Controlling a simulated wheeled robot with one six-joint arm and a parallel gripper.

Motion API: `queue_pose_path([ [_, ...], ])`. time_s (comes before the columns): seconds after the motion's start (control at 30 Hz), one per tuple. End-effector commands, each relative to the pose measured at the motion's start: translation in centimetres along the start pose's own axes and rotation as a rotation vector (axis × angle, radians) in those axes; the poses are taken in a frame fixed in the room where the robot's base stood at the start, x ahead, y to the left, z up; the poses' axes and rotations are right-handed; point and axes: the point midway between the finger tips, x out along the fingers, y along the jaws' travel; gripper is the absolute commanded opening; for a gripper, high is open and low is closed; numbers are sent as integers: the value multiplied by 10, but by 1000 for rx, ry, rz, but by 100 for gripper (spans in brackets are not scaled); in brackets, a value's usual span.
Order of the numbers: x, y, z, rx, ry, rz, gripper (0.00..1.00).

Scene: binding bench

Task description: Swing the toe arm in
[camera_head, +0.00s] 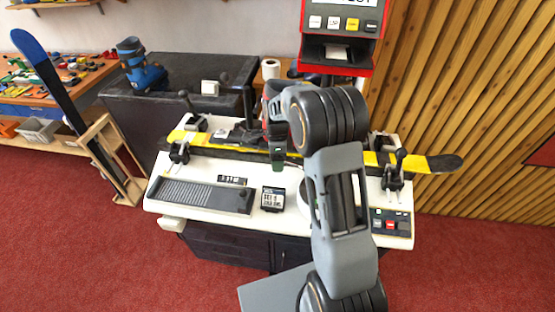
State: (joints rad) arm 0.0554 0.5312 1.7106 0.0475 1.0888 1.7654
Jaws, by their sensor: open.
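A yellow and black ski (443,163) lies across the white bench (160,192), held by black clamps near both ends. A black mechanism with an upright post (248,104) stands at the ski's middle, just left of my gripper. I cannot tell for certain whether this is the toe arm. My gripper (277,160) is open and points down over the middle of the ski. Its fingertips are small and dark here, so I cannot tell whether they touch anything. My arm hides the part of the ski and bench to the right of the gripper.
A red device with a screen and buttons (341,22) stands behind the bench. A black ribbed plate (203,195), a small display (272,199) and a button panel (391,222) sit on the bench front. A blue boot (140,68) stands on the dark counter behind left.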

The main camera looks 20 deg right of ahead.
Motion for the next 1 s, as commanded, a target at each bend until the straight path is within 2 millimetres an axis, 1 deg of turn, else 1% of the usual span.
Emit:
queue_pose_path([
  [0.17, 0, 0, 0, 0, 0, 0, 64],
  [0.2, 0, 0, 0, 0, 0, 0, 63],
  [0.83, 0, 0, 0, 0, 0, -1, 2],
  [0.87, -1, 0, 0, 0, 0, -1, 0],
  [1.0, 0, 0, 0, -5, 1, -1, 0],
])
